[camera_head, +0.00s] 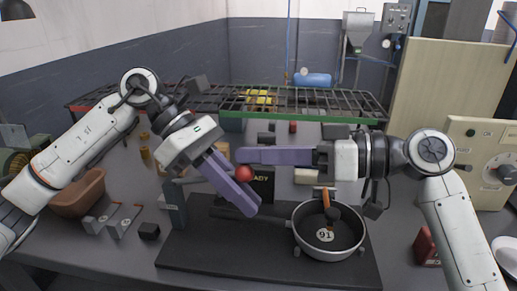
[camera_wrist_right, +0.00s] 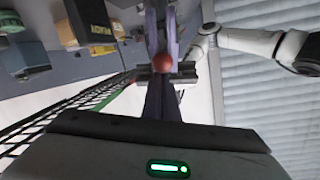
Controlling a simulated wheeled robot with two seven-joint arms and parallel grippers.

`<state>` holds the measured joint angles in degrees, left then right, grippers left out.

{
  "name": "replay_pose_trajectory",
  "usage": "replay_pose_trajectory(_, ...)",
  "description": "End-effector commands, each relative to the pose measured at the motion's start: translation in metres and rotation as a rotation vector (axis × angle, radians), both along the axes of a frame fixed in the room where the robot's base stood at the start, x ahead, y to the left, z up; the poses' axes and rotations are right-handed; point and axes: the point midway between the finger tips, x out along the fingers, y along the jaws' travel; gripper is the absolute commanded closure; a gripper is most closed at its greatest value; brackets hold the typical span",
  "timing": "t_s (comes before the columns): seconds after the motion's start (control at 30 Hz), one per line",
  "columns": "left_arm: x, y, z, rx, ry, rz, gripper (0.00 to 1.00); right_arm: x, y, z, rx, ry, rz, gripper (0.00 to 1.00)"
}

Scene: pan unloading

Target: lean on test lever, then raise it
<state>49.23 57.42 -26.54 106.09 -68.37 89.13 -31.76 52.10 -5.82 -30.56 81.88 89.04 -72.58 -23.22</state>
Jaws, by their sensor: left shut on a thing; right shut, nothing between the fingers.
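The test lever's red ball knob (camera_head: 244,174) is at the middle of the head view, above a dark base plate (camera_head: 200,255). My left gripper (camera_head: 246,196) comes down from the upper left, its long purple fingers shut on the lever at the knob. My right gripper (camera_head: 243,155) points left, its purple fingers shut and empty, with the tips just above and behind the knob. The knob also shows in the right wrist view (camera_wrist_right: 162,63), close to the fingertips. The fingers hide most of the lever's arm, and I cannot tell its exact angle.
A dark pan (camera_head: 345,243) marked 91 stands on the right of the base plate. A brown bin (camera_head: 78,194) and grey blocks (camera_head: 124,220) lie at left. A dark box with yellow lettering (camera_head: 262,187) is behind the knob. A green-edged rack (camera_head: 300,114) spans the back.

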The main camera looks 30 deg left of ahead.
Motion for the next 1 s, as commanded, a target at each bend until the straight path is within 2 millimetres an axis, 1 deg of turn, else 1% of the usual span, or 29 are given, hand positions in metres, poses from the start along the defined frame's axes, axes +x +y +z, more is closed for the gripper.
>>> replay_pose_trajectory(0.03,0.0,0.005,-0.004,0.016,0.004,0.004,1.0,0.0,0.0,0.0,0.0,0.0,0.0,1.0)
replay_pose_trajectory(0.13,0.0,0.005,-0.004,0.016,0.004,0.004,1.0,0.0,-0.001,-0.003,0.0,0.001,0.0,1.0)
replay_pose_trajectory(0.3,0.001,0.005,-0.003,0.014,0.003,0.003,1.0,-0.001,-0.008,-0.019,-0.005,0.003,0.0,1.0)
replay_pose_trajectory(0.5,0.001,0.005,0.0,0.01,-0.003,0.005,1.0,-0.001,-0.008,-0.021,-0.012,0.003,0.001,1.0)
replay_pose_trajectory(0.53,0.001,0.005,0.0,0.01,-0.004,0.005,0.88,-0.001,-0.008,-0.022,-0.013,0.004,0.002,1.0)
replay_pose_trajectory(0.63,0.001,0.004,0.0,0.008,-0.004,0.005,0.71,-0.001,-0.007,-0.021,-0.011,0.004,0.001,1.0)
replay_pose_trajectory(0.67,0.001,0.004,0.0,0.008,-0.003,0.004,0.68,-0.001,-0.007,-0.02,-0.01,0.003,0.001,1.0)
replay_pose_trajectory(0.9,0.0,0.001,0.0,0.005,0.0,-0.001,0.68,-0.001,-0.008,-0.018,-0.004,0.001,-0.001,1.0)
replay_pose_trajectory(1.0,0.0,0.004,0.002,0.006,-0.001,0.001,0.68,-0.001,-0.007,-0.017,-0.002,0.001,0.0,1.0)
